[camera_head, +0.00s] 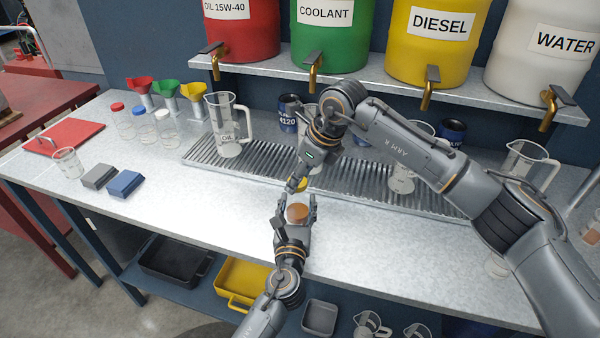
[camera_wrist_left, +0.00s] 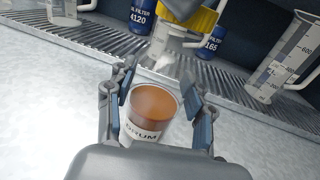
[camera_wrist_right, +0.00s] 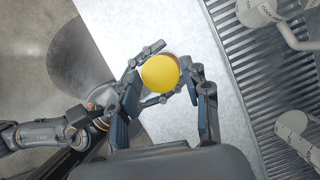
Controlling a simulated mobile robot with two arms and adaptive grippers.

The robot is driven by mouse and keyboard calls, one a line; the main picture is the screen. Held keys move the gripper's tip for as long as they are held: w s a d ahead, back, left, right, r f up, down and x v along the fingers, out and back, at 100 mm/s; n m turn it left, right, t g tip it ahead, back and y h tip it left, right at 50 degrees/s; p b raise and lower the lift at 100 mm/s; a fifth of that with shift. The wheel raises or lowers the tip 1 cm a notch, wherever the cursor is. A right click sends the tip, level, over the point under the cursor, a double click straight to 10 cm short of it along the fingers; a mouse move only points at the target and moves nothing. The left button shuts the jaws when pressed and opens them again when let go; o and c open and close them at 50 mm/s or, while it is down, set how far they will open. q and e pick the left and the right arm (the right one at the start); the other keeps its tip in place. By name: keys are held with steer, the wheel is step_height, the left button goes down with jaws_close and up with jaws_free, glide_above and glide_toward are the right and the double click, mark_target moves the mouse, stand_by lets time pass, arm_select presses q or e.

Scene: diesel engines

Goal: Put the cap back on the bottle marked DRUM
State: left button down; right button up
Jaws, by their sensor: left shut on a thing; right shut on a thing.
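The bottle marked DRUM (camera_wrist_left: 147,112) is a clear, open-topped container of brown liquid, slightly tilted in the left wrist view. My left gripper (camera_head: 296,212) is shut around its sides; its brown top also shows in the head view (camera_head: 297,212). My right gripper (camera_head: 298,184) is shut on a round yellow cap (camera_wrist_right: 160,73). The cap is above the bottle and towards the drip tray, apart from the mouth in the left wrist view (camera_wrist_left: 192,24). In the right wrist view the cap hides most of the bottle.
A ribbed drip tray (camera_head: 205,155) runs along the back, with an oil jug (camera_head: 228,125) and other jugs. Capped bottles (camera_head: 122,120), a beaker (camera_head: 67,162), a grey block (camera_head: 98,176) and a blue block (camera_head: 125,184) stand at left. The front middle counter is mostly clear.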

steer(key=shift+f, duration=0.6)
stand_by(0.4)
steer(key=m+t+h, duration=0.1)
steer(key=m, duration=0.3)
steer(key=shift+s+a, duration=0.15)
steer(key=m+t+h, duration=0.1)
steer(key=m, duration=0.2)
steer(key=shift+a+m, duration=0.15)
steer(key=shift+m, duration=0.15)
steer(key=m+h, duration=0.1)
steer(key=m, duration=0.2)
steer(key=m+h, duration=0.1)
steer(key=m, duration=0.2)
steer(key=shift+a, duration=0.2)
steer(key=m+h, duration=0.1)
steer(key=m, duration=0.2)
steer(key=m+g+h, duration=0.1)
steer(key=m+h, duration=0.1)
steer(key=m, duration=0.2)
steer(key=shift+a, duration=0.2)
steer(key=m, duration=0.2)
steer(key=m+g, duration=0.1)
steer(key=m, duration=0.1)
steer(key=m+h, duration=0.1)
steer(key=shift+w+m+g, duration=0.35)
steer(key=shift+m+g, duration=0.55)
steer(key=shift+m, duration=1)
